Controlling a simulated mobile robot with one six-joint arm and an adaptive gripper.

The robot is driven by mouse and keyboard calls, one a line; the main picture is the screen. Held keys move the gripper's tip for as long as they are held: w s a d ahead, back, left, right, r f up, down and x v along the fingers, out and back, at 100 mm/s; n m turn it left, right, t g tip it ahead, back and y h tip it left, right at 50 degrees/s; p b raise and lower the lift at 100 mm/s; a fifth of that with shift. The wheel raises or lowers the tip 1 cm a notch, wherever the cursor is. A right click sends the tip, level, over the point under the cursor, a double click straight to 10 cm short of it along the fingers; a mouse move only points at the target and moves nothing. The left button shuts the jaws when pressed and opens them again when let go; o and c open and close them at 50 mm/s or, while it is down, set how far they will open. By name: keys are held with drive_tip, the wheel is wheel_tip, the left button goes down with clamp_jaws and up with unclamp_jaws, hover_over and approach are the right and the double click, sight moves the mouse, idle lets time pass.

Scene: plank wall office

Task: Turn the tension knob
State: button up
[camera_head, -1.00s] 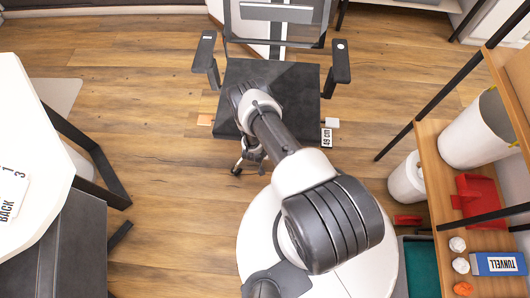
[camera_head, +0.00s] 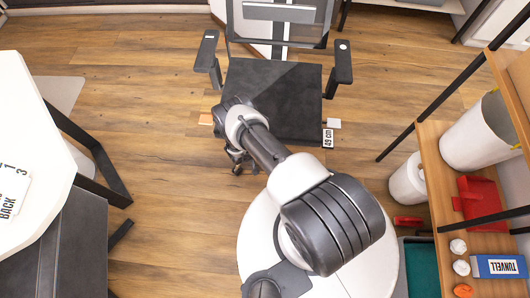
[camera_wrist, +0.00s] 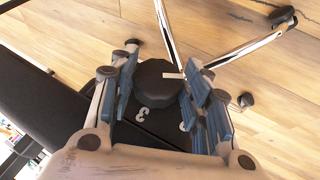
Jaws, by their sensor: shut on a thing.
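The tension knob (camera_wrist: 158,84) is black and faceted, with a white pointer mark on its right side, in the wrist view. It sits on a dark plate with white digits (camera_wrist: 143,113), partly hidden below the knob. My gripper (camera_wrist: 163,72) has its blue-padded fingers on either side of the knob and is shut on it. In the head view my arm reaches to the front left of the office chair's dark seat (camera_head: 290,95). The knob and the fingertips are hidden there.
The chair has armrests (camera_head: 342,62) on both sides and a "49 cm" tag (camera_head: 328,138). A white-topped table (camera_head: 25,130) stands at left. A wooden shelf (camera_head: 440,180) with a red bin (camera_head: 480,200) stands at right. The wood floor between is mostly clear.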

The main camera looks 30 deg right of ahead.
drive_tip(key=shift+w, duration=0.1)
drive_tip(key=o, duration=1)
drive_tip(key=shift+r, duration=0.1)
drive_tip(key=v, duration=1.2)
drive_tip(key=shift+a, duration=0.1)
